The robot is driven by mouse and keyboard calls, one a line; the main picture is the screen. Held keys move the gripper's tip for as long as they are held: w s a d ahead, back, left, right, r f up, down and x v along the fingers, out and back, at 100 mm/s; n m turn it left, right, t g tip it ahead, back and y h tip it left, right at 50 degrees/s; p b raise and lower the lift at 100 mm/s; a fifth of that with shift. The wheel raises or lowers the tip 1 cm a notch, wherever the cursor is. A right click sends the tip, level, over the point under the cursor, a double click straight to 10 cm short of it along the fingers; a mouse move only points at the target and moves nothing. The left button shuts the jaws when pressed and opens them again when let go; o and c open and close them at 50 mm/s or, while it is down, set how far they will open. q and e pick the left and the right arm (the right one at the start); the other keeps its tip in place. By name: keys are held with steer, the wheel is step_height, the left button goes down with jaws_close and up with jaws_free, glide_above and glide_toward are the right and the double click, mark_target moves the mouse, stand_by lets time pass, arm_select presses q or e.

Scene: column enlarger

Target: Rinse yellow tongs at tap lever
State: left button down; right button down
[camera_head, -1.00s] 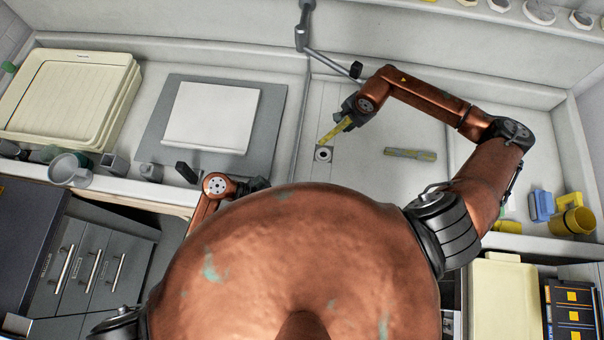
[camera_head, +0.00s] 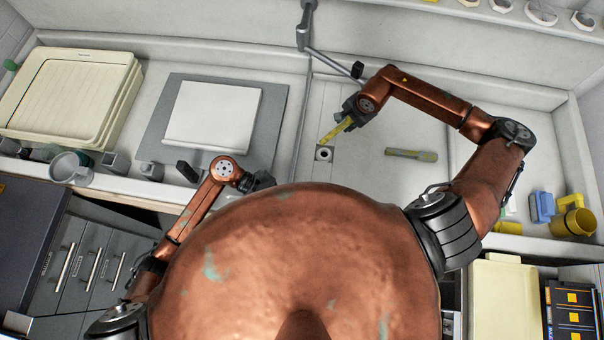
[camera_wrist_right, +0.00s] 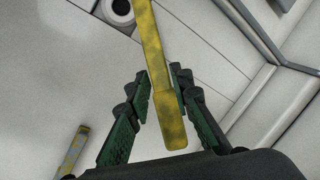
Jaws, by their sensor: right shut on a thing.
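My right gripper (camera_head: 352,110) is shut on the yellow tongs (camera_head: 336,131), whose free end points down-left toward the drain in the sink. In the right wrist view the yellow tongs (camera_wrist_right: 153,50) run between the green-padded fingers of my right gripper (camera_wrist_right: 160,82), with the far end beside the round drain (camera_wrist_right: 118,10). The tap (camera_head: 304,28) rises at the back, and its arm runs right to a dark tap lever (camera_head: 356,69), just above the right gripper. No water stream is visible.
A grey-yellow stick-like tool (camera_head: 410,154) lies in the sink to the right; it shows in the right wrist view (camera_wrist_right: 74,150). The drain (camera_head: 323,154) is below the tongs. Cream trays (camera_head: 125,95) and a white board (camera_head: 213,115) stand left; a yellow cup (camera_head: 573,222) stands right.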

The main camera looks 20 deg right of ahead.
stand_by(0.3)
arm_select(q)
steer(key=c, duration=1.8)
jaws_free()
steer(key=v, duration=1.2)
steer(key=shift+w, duration=0.1)
